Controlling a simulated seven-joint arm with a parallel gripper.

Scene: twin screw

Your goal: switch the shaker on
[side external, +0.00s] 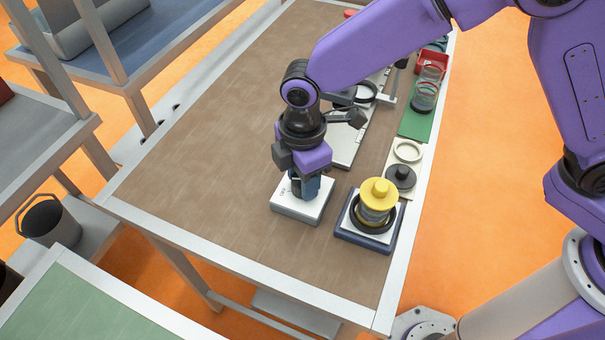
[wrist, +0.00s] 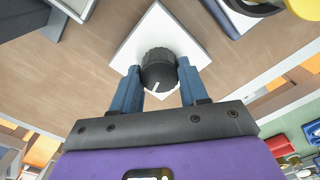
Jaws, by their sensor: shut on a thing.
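A white control box (side external: 300,211) stands on the brown table, and it fills the middle of the wrist view (wrist: 140,45). A black ribbed knob (wrist: 157,66) with a white pointer line sits on its top. My gripper (side external: 305,188) reaches down over the box. In the wrist view its two blue fingers (wrist: 158,78) are shut on the knob, one on each side. To the right of the box is the shaker (side external: 366,241), a dark blue base with a pale top. A jar with a yellow lid (side external: 378,190) stands upright on it within a dark ring.
Behind the shaker lie a pale ring (side external: 407,151) and a black knobbed lid (side external: 401,177) on a light mat. A green mat (side external: 416,124) with a clear jar (side external: 424,97) and a red bin (side external: 433,62) are farther back. The table's left side is clear.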

